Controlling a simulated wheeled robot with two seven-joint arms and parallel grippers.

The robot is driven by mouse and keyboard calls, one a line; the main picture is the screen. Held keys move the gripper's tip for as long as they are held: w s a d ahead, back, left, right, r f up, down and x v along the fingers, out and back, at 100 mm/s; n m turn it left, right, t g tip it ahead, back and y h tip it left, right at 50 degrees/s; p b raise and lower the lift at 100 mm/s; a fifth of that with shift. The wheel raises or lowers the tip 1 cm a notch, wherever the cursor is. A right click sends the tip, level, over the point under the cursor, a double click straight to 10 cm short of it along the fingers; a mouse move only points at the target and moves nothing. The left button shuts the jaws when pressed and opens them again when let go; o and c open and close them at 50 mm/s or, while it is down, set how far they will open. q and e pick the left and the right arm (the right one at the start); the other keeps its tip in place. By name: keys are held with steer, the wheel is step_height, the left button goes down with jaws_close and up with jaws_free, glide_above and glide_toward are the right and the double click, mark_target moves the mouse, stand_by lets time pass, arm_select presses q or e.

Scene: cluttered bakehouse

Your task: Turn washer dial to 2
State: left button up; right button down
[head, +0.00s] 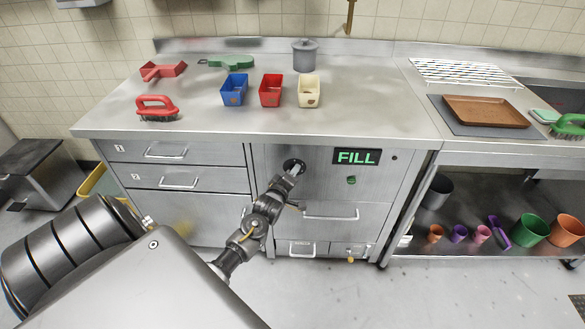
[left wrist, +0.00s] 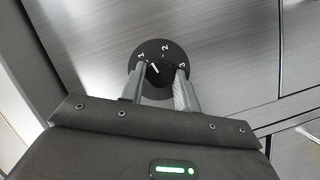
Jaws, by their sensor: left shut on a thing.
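The washer is a steel front panel (head: 322,190) under the counter, with a lit green FILL display (head: 357,157). Its dial (head: 294,166) is to the left of that display, partly hidden by my left gripper (head: 290,178). In the left wrist view the round black dial (left wrist: 162,48) carries the white numbers 1, 2 and 3. My left gripper (left wrist: 158,78) has its two fingers on either side of the dial's knob and is shut on it. The white pointer line tilts up and left, toward the side of 1; its exact setting is hard to tell. My right gripper is out of view.
A small green knob (head: 351,180) and a handled drawer (head: 331,212) are on the same front. Drawers (head: 165,152) flank it on the left. Blue (head: 234,90), red (head: 271,91) and cream (head: 309,91) bins stand on the counter. The floor in front looks clear.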

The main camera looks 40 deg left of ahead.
arm_select(q)
steer(key=shift+w+d+r+m+g+y+p, duration=0.1)
steer(key=shift+m+g+y+p, duration=0.35)
steer(key=shift+m+p, duration=0.8)
steer(key=shift+w+d+r+m+g+y+p, duration=0.15)
steer(key=shift+m+g+p, duration=0.45)
steer(key=shift+m+p, duration=0.6)
steer(key=shift+s+a+r+m+g+y+p, duration=0.1)
steer(key=shift+m+g+y+p, duration=0.35)
steer(key=shift+m+p, duration=0.8)
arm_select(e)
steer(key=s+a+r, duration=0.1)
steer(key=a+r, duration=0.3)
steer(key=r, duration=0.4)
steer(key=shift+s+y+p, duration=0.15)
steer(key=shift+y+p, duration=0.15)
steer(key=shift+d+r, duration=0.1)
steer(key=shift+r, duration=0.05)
arm_select(q)
steer(key=o, duration=0.8)
steer(key=shift+w, duration=0.1)
steer(key=shift+o, duration=0.9)
steer(key=shift+f, duration=0.1)
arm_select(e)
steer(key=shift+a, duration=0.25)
